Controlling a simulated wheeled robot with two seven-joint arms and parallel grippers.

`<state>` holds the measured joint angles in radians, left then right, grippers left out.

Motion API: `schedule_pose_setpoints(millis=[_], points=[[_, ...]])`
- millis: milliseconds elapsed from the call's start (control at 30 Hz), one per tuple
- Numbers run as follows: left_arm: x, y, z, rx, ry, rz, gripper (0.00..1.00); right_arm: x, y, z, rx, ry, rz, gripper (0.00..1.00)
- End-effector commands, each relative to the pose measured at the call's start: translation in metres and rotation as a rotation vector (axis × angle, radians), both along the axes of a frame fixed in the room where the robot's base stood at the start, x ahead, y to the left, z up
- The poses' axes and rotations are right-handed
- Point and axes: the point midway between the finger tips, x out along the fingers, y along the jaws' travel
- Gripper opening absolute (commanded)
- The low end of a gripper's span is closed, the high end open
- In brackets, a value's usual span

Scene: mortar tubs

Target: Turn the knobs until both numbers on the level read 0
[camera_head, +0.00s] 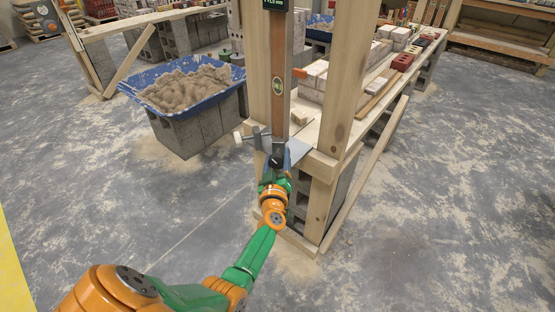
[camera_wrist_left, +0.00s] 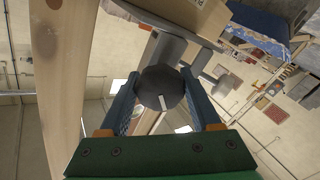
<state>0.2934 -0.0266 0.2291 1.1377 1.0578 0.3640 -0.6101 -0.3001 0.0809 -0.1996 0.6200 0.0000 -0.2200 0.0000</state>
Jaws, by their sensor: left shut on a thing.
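The level (camera_head: 278,60) stands upright against the wooden post, with a round bubble vial (camera_head: 278,85) on its face. Its small display (camera_head: 275,4) is cut by the top edge, and I cannot read its numbers for certain. My left gripper (camera_head: 277,160) is at the foot of the level. In the left wrist view its two blue fingers (camera_wrist_left: 163,97) are closed on both sides of a dark round knob (camera_wrist_left: 162,82) with a white mark. A second, pale knob (camera_head: 238,137) sticks out to the left of the post. My right gripper is not in view.
A blue tub (camera_head: 222,97) of sand-coloured mortar stands on grey blocks to the left. A wooden bench (camera_head: 310,132) with bricks runs back to the right, with a slanted brace (camera_head: 370,165) along its side. The dusty floor at right is clear.

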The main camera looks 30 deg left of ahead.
Motion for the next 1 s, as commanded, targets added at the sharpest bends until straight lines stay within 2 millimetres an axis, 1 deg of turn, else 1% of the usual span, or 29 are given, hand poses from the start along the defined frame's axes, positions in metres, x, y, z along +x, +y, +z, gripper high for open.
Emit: schedule_pose_setpoints(millis=[1000], points=[[-0.001,0.0,-0.003,-0.822,-0.481,0.002,0.09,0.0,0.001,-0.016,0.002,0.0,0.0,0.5]])
